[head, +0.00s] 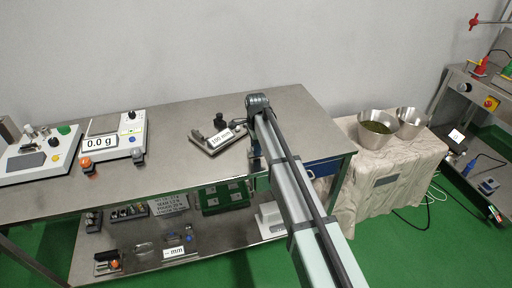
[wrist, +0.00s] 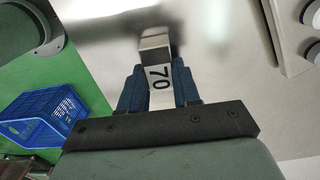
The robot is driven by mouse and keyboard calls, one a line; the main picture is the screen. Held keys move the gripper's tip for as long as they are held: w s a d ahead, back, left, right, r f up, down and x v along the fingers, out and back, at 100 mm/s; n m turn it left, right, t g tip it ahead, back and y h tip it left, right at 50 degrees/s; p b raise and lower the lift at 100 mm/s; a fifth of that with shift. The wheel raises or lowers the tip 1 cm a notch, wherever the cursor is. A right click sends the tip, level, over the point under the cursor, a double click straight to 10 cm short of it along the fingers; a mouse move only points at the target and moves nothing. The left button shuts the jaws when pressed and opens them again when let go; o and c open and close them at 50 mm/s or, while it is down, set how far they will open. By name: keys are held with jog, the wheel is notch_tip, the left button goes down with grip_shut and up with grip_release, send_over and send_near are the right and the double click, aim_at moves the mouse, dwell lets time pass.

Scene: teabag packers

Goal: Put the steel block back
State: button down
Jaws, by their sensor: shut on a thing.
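A device with a "100 mm" display (head: 218,138) stands on the table just left of my arm.
A scale reading "0.0 g" (head: 99,142) stands further left. A blue crate (head: 325,167) is below the table's right end; it also shows in the wrist view (wrist: 40,118). Metal bowls (head: 377,127) stand right. The tabletop between the devices is clear.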

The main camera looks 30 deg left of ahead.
jog(key=c, duration=0.8)
grip_release()
jog(key=shift+f, duration=0.1)
notch_tip(320, 180, up, 12)
dwell(0.5)
